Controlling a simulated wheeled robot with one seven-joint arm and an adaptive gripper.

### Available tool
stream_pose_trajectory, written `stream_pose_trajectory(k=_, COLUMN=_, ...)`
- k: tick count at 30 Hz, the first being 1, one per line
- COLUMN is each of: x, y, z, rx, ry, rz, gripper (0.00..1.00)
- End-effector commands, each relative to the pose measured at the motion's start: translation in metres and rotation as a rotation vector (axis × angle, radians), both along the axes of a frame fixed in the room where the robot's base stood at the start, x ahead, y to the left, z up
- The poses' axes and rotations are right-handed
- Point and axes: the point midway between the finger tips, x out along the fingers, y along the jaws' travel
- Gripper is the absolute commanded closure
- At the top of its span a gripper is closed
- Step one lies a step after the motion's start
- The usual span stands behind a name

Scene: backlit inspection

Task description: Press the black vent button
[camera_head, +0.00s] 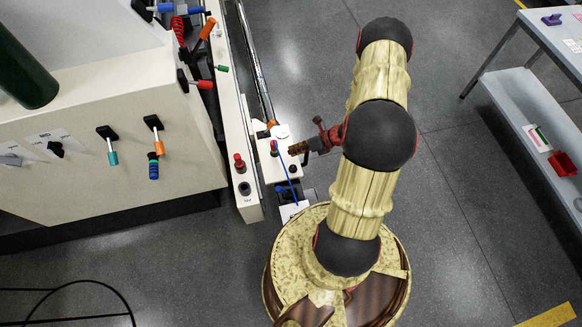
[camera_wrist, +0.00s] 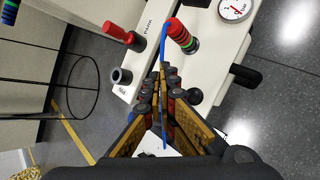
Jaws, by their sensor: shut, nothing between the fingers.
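My gripper (camera_head: 297,149) is shut and empty, with its tips over the white control box (camera_head: 283,183). In the wrist view its fingertips (camera_wrist: 160,76) meet near the box's edge. A round black button-like part with a pale centre (camera_wrist: 121,76) is on the cream panel, left of the fingertips; it also shows in the head view (camera_head: 244,188). A small label is beside it, too small to read surely. Another black knob (camera_wrist: 193,96) sits on the white box, right of the fingertips. I cannot tell which is the vent button. Neither is visibly touched.
A red-handled control (camera_wrist: 120,33) stands on the panel. A red knob with green and black bands (camera_wrist: 181,34) has a blue cord (camera_wrist: 164,125) running past my fingers. A dial gauge (camera_wrist: 235,8) is close by. A bench (camera_head: 530,110) stands far right, with open floor between.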

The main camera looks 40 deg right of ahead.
Motion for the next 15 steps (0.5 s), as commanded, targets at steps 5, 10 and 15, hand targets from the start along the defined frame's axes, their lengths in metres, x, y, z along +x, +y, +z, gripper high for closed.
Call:
stream_pose_trajectory(k=5, x=0.000, y=0.000, z=0.000, rx=-0.001, ry=-0.001, rz=0.001, gripper=1.00)
stream_pose_trajectory(k=10, x=0.000, y=0.000, z=-0.002, rx=-0.001, ry=-0.001, rz=0.003, gripper=1.00)
stream_pose_trajectory(k=15, x=0.000, y=0.000, z=-0.011, rx=-0.001, ry=-0.001, rz=0.004, gripper=1.00)
